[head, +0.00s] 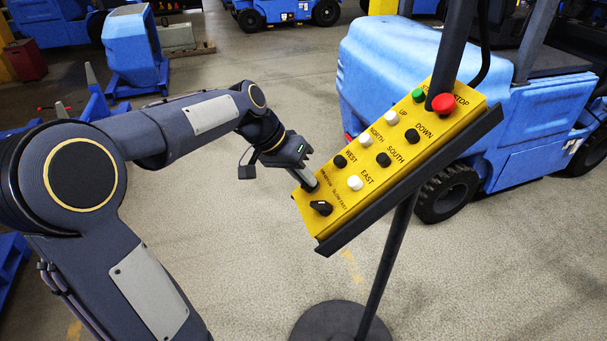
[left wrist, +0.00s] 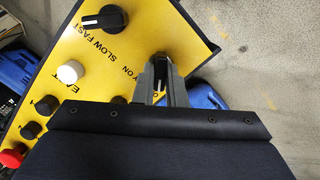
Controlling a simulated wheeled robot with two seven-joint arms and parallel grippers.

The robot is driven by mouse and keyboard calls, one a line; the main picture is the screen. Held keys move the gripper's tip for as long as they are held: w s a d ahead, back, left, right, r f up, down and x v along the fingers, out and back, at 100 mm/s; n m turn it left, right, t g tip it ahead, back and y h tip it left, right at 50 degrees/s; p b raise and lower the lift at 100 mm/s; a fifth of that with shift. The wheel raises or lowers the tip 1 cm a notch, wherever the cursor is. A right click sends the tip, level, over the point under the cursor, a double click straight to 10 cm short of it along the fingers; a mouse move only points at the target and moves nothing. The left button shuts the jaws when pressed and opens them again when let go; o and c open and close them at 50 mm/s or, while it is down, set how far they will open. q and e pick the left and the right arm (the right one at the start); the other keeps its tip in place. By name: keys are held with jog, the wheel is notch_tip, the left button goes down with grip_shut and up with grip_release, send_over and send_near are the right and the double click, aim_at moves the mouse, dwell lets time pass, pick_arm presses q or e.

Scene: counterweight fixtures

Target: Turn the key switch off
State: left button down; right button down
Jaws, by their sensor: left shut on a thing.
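The yellow control box (head: 352,203) is mounted tilted on a dark stand, with labelled buttons and knobs. My left gripper (head: 313,186) reaches in from the left to the box's lower left end. In the left wrist view my left gripper (left wrist: 161,70) is shut on a small dark key switch (left wrist: 160,58) near the box's edge. The print beside it is partly hidden and ends in "ON". The fingers hide most of the switch in the head view. My right gripper is not in view.
A black SLOW FAST knob (head: 321,208) sits close to my left fingers; it also shows in the left wrist view (left wrist: 103,18). A white EAST button (head: 355,183) and a red stop button (head: 443,103) are farther along. A blue forklift (head: 400,75) stands behind.

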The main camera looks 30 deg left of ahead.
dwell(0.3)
pick_arm(q)
jog(key=c, duration=1.5)
grip_release()
jog(key=v, duration=0.7)
jog(key=shift+s+a+r, duration=0.15)
jog(key=shift+a+r, duration=0.05)
jog(key=shift+r, duration=0.15)
jog(key=s+d+f, duration=0.4)
jog(key=s, duration=0.2)
jog(key=s+d+f+n+t, duration=0.1)
jog(key=s+d+f, duration=0.2)
jog(key=s, duration=0.4)
jog(key=s+d+f+n+y, duration=0.1)
jog(key=s+d+f, duration=0.3)
jog(key=s+f, duration=0.1)
jog(key=shift+s+d+f+t, duration=0.15)
jog(key=shift+s+d+t, duration=0.15)
jog(key=shift+s, duration=0.4)
